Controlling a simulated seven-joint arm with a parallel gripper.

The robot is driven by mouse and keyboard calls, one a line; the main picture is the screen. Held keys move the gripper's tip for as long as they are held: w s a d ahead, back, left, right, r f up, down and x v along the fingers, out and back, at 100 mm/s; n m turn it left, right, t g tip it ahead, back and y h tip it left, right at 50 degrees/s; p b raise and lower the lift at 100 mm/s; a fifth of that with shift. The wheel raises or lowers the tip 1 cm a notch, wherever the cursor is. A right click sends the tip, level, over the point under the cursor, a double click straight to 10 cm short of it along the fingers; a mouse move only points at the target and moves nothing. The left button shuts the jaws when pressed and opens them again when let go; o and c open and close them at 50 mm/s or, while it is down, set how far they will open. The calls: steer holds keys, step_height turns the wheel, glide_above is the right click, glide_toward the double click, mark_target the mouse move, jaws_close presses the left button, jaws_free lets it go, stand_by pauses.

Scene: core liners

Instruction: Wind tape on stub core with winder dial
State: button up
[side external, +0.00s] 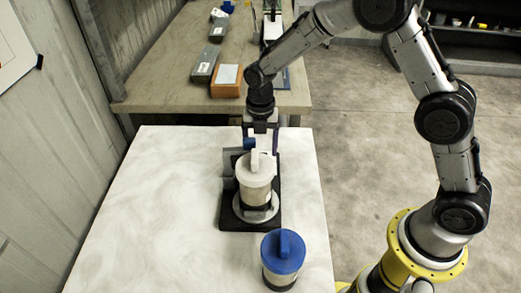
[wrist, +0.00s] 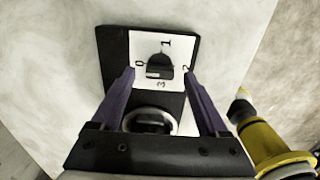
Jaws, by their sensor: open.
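The winder is a black base (side external: 231,217) on the white table. A pale cylinder with a white ridged cap (side external: 255,176) stands upright on it, above a light round flange. In the wrist view a white dial plate (wrist: 176,85) carries the marks 0, 1, 2 and 3 around a dark knob (wrist: 158,70). The rounded end of the knob lies toward the 1. My gripper (wrist: 159,72) is open, its purple fingertips at the left and right edges of the plate, apart from the knob. In the side view the capped cylinder partly hides my gripper (side external: 262,140).
A blue-capped cylinder (side external: 282,260) stands upright at the table's front right. A small blue part (side external: 249,143) shows beside my gripper. A wooden bench (side external: 170,87) with grey and orange boxes is behind. The white table's left side is clear.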

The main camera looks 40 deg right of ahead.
steer(key=shift+f, duration=0.65)
jaws_close()
